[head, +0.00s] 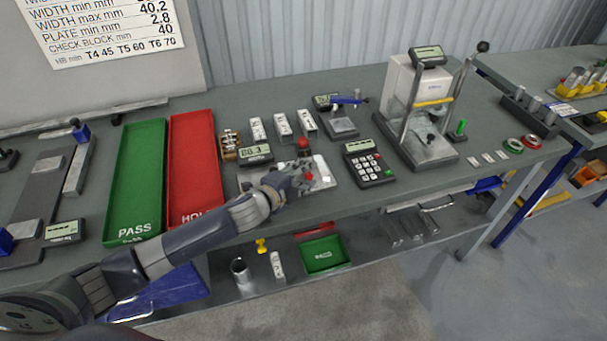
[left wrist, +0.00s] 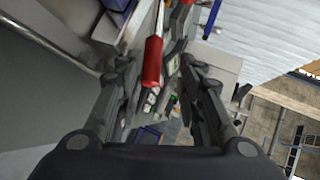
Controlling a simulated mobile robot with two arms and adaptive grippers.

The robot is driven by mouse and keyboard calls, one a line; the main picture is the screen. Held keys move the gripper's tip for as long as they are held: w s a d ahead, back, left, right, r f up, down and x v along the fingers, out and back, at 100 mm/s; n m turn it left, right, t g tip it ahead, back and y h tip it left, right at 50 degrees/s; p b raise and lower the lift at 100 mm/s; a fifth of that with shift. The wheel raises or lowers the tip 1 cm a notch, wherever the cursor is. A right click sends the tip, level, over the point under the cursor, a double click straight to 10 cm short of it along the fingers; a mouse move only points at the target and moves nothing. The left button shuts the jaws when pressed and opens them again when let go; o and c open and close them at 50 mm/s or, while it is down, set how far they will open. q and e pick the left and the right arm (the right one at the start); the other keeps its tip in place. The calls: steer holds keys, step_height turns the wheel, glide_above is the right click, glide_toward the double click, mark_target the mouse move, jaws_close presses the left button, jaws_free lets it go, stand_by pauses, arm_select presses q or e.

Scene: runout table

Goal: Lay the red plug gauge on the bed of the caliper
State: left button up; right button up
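My left gripper (head: 300,184) reaches in over the pale plate at the front of the table. In the left wrist view its two fingers (left wrist: 165,62) stand apart. A red cylinder with a pale rod, which looks like the red plug gauge (left wrist: 152,66), shows between them, with a gap to the right finger. In the head view a small red part (head: 308,176) shows at the fingertips, mostly hidden by the gripper. A small device with a blue slider and a display, perhaps the caliper (head: 341,126), stands behind. My right gripper is not in view.
A red tray (head: 193,150) and a green tray (head: 138,175) lie left of the gripper. A keypad unit (head: 368,164) and a tall press-like instrument (head: 418,100) stand to the right. A red knob (head: 303,143), a display (head: 255,154) and several white blocks lie close behind the gripper.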

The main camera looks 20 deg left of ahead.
arm_select(q)
steer(key=v, duration=1.2)
stand_by(0.7)
